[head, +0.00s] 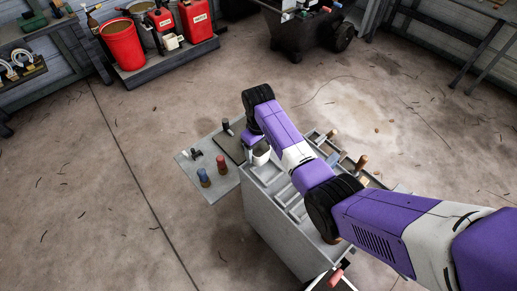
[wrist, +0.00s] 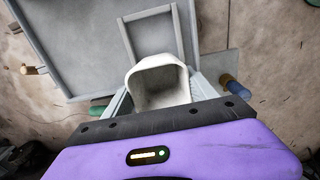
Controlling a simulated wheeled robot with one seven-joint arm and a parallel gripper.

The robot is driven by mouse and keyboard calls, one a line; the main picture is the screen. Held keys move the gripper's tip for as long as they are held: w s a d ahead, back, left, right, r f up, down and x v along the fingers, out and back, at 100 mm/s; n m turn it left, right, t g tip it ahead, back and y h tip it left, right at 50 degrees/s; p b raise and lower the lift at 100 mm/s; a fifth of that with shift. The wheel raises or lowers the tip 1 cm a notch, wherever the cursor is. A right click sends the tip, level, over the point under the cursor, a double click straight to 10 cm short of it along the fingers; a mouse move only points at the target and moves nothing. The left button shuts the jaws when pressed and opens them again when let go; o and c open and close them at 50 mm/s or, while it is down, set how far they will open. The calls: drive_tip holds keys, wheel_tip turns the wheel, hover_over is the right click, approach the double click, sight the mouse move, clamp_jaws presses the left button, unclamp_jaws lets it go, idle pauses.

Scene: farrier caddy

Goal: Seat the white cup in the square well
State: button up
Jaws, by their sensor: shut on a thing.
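The white cup (wrist: 160,84) is squarish with rounded corners and opens toward the wrist camera. My gripper (wrist: 161,95) is shut on it, with a grey finger at each side. In the head view the cup (head: 261,158) shows below my purple wrist, over the near-left part of the grey caddy (head: 266,219). A raised square frame, which looks like the square well (wrist: 127,42), lies just beyond the cup in the wrist view. The cup overlaps its near edge in the picture. The cup's base is hidden, so I cannot tell whether it touches anything.
A side shelf (head: 212,190) holds a blue-topped handle (head: 204,178), a red-brown handle (head: 222,166) and dark tools. My arm hides part of the caddy's compartments. A red bucket (head: 122,44) and red cans (head: 196,19) stand far back. Open floor surrounds the caddy.

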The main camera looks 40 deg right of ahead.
drive_tip(key=shift+f, duration=0.45)
drive_tip(key=shift+s+r+p, duration=0.15)
drive_tip(key=shift+r+p, duration=0.05)
drive_tip(key=shift+p, duration=0.1)
drive_tip(key=shift+s+p, duration=0.55)
drive_tip(key=shift+s, duration=0.05)
drive_tip(key=shift+s+f+p, duration=0.2)
drive_tip(key=shift+s+p, duration=0.9)
drive_tip(key=shift+s, duration=0.55)
drive_tip(key=shift+s, duration=0.1)
drive_tip(key=shift+f+b, duration=0.8)
drive_tip(key=shift+f, duration=0.35)
drive_tip(key=o, duration=1.5)
drive_tip(key=shift+o, duration=0.2)
